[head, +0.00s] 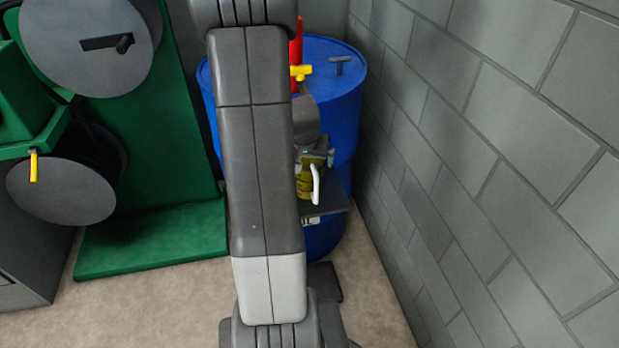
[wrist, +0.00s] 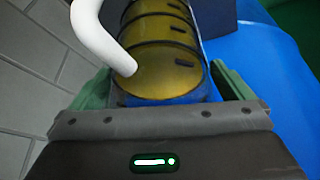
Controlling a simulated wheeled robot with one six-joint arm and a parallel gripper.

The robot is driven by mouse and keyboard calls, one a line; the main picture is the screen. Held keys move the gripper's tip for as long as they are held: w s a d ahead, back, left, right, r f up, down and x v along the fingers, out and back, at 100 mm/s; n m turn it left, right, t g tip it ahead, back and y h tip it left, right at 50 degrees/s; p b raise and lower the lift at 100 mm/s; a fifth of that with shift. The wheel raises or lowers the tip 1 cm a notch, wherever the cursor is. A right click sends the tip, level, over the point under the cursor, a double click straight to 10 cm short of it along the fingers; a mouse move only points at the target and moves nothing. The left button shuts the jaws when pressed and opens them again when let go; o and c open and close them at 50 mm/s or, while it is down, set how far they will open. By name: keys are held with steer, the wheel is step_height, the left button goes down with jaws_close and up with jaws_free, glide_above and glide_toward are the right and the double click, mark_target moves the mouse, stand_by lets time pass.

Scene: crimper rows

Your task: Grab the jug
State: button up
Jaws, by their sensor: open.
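The jug (head: 306,187) is olive-yellow with a white handle and sits by a dark grey ledge in front of a blue drum; my arm hides part of it in the head view. In the wrist view the jug (wrist: 160,55) is close, with dark bands around it, and its white handle is towards the upper left. My gripper (wrist: 158,75) is open, with a green finger on each side of the jug's near end. Any contact between fingers and jug cannot be told. In the head view my gripper is mostly hidden behind my arm.
The blue drum (head: 338,95) has a red item (head: 296,45) and a yellow tap-like piece (head: 301,72) on top. A grey block wall (head: 500,150) stands close on the right. Green machinery with grey reels (head: 62,190) stands at left. The dark grey ledge (head: 336,196) juts out by the jug.

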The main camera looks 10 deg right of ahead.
steer(key=shift+c, duration=0.2)
steer(key=c, duration=1.4)
